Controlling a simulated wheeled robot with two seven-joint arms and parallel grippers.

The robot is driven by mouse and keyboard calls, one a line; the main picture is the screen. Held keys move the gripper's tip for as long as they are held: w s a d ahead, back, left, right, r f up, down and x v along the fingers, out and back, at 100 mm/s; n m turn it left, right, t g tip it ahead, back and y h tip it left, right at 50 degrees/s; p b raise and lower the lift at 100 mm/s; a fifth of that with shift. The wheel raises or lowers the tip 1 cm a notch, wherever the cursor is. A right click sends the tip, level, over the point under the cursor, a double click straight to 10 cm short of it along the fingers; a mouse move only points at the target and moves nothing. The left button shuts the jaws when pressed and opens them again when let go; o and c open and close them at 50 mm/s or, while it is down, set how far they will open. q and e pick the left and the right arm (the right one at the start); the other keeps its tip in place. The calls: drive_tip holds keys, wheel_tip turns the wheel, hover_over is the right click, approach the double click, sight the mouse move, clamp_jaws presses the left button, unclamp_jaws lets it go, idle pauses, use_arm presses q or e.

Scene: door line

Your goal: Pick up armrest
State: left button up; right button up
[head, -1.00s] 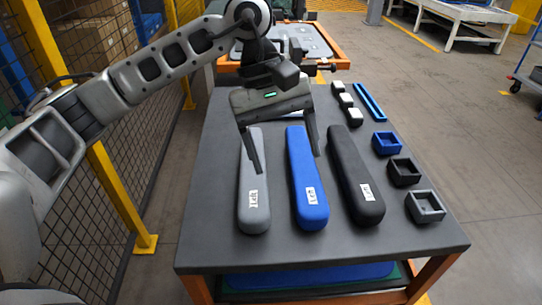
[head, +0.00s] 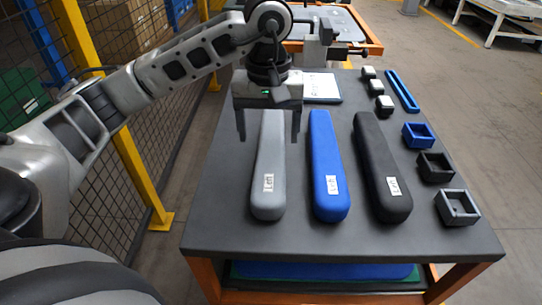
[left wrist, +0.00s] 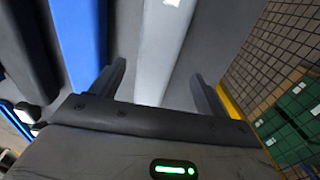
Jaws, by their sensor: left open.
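Three long padded armrests lie side by side on the dark grey table (head: 222,215): a grey armrest (head: 268,180), a blue armrest (head: 328,175) and a black armrest (head: 382,175). Each has a white label near its front end. My left gripper (head: 268,138) is open above the far part of the grey armrest, its fingers pointing down on either side of it. In the left wrist view the grey armrest (left wrist: 160,50) runs between the two open fingertips (left wrist: 160,85), with the blue armrest (left wrist: 80,40) beside them. I cannot tell how high the fingers are. My right gripper is out of view.
Blue, black and grey square trays (head: 435,166) line the table's right side. Small white-topped blocks (head: 376,88) and a blue strip (head: 402,90) lie behind them. A white sheet (head: 322,87) lies at the back. A mesh fence with a yellow post (head: 145,180) stands left.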

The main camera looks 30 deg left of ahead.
sight(271, 148)
use_arm(q)
drive_tip(key=f, duration=0.3)
drive_tip(key=f+p, duration=0.1)
drive_tip(key=shift+d+f, duration=0.25)
drive_tip(key=shift+d, duration=0.05)
drive_tip(key=shift+f, duration=0.3)
drive_tip(key=shift+f+b, duration=0.25)
drive_tip(key=shift+b, duration=0.3)
drive_tip(key=c, duration=1.3)
